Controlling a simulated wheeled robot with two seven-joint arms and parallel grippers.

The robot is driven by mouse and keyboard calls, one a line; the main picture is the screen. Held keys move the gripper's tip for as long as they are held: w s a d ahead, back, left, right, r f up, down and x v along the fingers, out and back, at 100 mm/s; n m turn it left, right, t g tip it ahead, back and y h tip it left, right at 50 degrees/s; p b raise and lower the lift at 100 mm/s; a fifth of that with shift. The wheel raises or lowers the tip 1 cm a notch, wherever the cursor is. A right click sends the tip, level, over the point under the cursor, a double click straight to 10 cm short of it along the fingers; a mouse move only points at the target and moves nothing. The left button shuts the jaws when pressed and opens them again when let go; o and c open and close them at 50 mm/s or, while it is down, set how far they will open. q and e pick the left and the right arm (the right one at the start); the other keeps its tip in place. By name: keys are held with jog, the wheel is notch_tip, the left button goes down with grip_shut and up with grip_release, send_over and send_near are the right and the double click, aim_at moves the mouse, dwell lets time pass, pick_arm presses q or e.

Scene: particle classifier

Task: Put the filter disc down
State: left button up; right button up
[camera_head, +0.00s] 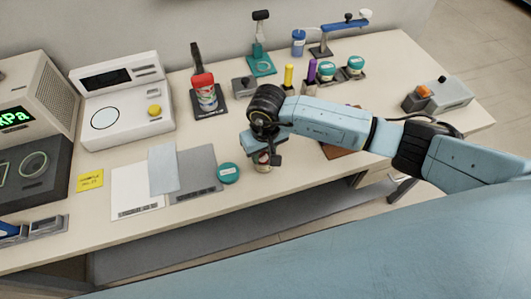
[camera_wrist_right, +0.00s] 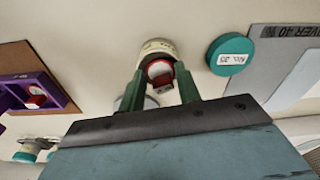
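My right gripper (camera_head: 264,158) is low over the front of the table, and its arm comes in from the right. In the right wrist view, its green fingers (camera_wrist_right: 162,76) stand on both sides of a small white disc with a red rim (camera_wrist_right: 160,70), which looks like the filter disc. The fingers appear to pinch it. A cream round jar (camera_wrist_right: 155,47) is just beyond the fingertips, partly covered by the disc; I cannot tell whether they touch. My left gripper is out of view.
A grey mat (camera_head: 203,163) and a white mat (camera_head: 135,190) lie left of the lid, with a pale sheet (camera_head: 163,168) across them. A purple tray (camera_wrist_right: 58,92) is left in the wrist view. Bottles and jars stand behind my arm.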

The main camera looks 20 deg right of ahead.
aim_at(267, 161)
jog(key=shift+o, duration=0.4)
jog(key=shift+s+d+r+g, duration=0.15)
jog(key=shift+d+r+g, duration=0.1)
jog(key=shift+r, duration=0.45)
jog(key=shift+s+d+r+g, duration=0.15)
jog(key=shift+d+r, duration=0.1)
jog(key=shift+r, duration=0.45)
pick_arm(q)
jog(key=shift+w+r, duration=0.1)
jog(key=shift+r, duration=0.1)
pick_arm(e)
notch_tip(267, 161, up, 6)
jog(key=shift+s+a+r, duration=0.15)
jog(key=shift+s+r, duration=0.05)
jog(key=shift+s, duration=0.05)
